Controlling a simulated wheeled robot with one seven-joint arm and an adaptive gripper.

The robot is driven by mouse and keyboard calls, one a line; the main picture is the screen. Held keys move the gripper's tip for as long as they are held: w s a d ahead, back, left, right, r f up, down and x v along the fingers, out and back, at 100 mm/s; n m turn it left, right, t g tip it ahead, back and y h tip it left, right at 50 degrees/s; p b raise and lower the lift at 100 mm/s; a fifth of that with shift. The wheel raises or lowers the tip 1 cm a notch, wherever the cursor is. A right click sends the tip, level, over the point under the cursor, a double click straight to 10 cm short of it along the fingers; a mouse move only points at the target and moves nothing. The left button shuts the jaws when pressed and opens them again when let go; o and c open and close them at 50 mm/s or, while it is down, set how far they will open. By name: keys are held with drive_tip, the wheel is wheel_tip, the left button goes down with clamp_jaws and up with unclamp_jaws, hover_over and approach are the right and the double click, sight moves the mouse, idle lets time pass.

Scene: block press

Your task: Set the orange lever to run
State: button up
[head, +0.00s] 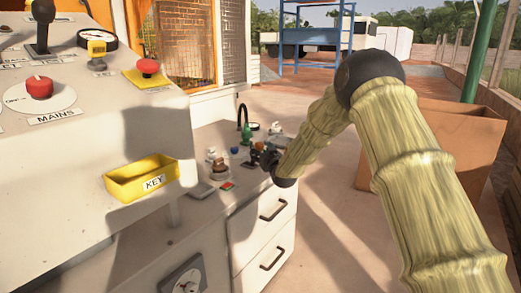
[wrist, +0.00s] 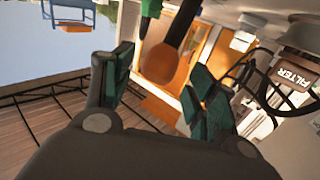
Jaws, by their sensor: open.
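The orange lever (wrist: 160,63) shows in the wrist view as a rounded orange end on a dark shaft that runs up and right. My gripper (wrist: 158,72) is open, with one green-padded finger on each side of the lever's orange end in the picture. I cannot tell whether either finger touches it. In the head view my gripper (head: 262,155) is small and low over the far end of the counter, and I cannot make out the lever there. No run marking is readable.
A sloped panel with a red MAINS knob (head: 39,87) and a yellow KEY tray (head: 141,178) stands at left. Small fittings, including a brown dome (head: 219,167), crowd the counter near my gripper. A FILTER label (wrist: 297,75) shows at right in the wrist view. A brown bin (head: 435,150) stands at right.

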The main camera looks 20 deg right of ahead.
drive_tip(key=shift+w, duration=2)
clamp_jaws()
drive_tip(key=shift+d+r, duration=0.1)
